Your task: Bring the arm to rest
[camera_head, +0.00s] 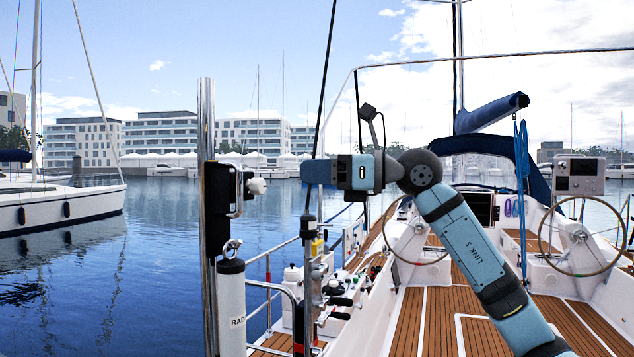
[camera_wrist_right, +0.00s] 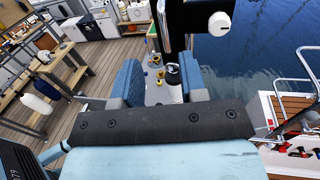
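My right arm (camera_head: 470,250), blue with a "LINK 5" label, rises from the lower right of the head view and bends at a dark joint. Its right gripper (camera_head: 308,171) is held level in the air and points left. In the right wrist view the two blue fingers of the right gripper (camera_wrist_right: 160,78) stand well apart with nothing gripped between them. A black box with a white knob (camera_head: 218,205) on a steel pole stands left of the gripper, with a gap between. The knob (camera_wrist_right: 219,24) also shows in the wrist view. My left gripper is not in view.
A white cylinder (camera_head: 232,305) hangs below the box. Winches and a rail (camera_head: 318,285) lie below the gripper. Two steering wheels (camera_head: 583,235) stand on the boat's teak deck (camera_head: 410,325). The wrist view shows a wooden dock (camera_wrist_right: 105,52) with workbenches. The air around the gripper looks clear.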

